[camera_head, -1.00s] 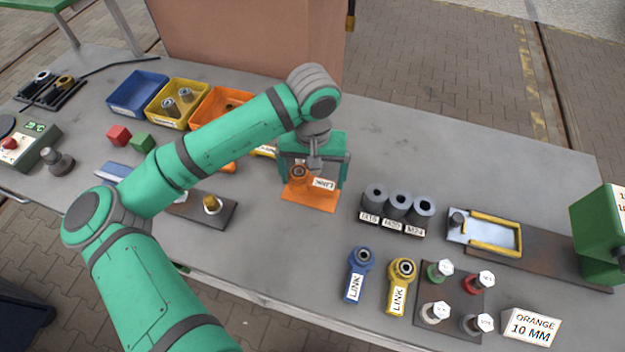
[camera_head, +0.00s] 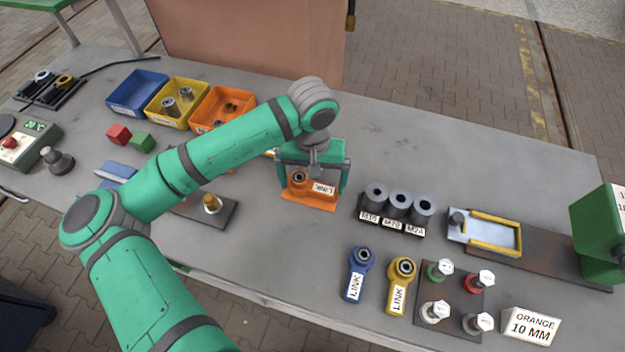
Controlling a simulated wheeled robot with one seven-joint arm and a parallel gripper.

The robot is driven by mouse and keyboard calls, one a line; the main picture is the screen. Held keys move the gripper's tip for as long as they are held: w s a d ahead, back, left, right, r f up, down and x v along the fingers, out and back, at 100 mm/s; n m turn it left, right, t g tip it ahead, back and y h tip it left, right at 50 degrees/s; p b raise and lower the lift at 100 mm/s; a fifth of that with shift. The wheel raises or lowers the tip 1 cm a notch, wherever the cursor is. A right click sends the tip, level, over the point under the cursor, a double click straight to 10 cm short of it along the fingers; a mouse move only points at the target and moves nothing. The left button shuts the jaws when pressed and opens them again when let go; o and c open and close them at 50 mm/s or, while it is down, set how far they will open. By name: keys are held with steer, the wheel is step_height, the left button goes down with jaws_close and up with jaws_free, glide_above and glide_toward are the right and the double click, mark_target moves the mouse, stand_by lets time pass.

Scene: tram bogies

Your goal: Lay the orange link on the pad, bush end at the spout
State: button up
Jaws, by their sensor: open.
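The orange link (camera_head: 312,186) is under and between the fingers of my gripper (camera_head: 313,183). Its dark-centred bush end points left and its white label is at the right. It is at a flat orange plate (camera_head: 306,198) on the table; I cannot tell whether it touches it. My gripper is open, with one finger on each side of the link. A pale pad (camera_head: 490,235) with a yellow border lies at the right. A dark, upright round piece (camera_head: 457,219), possibly the spout, stands at its left end.
Three grey cylinders (camera_head: 398,203) stand between my gripper and the pad. A blue link (camera_head: 357,275), a yellow link (camera_head: 401,285) and a bolt plate (camera_head: 452,300) are at the front. An orange bin (camera_head: 222,108) is behind my arm. A green machine (camera_head: 598,235) stands at the right end.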

mark_target(313, 185)
step_height(313, 185, up, 12)
steer(key=shift+r, duration=0.15)
stand_by(0.3)
stand_by(0.5)
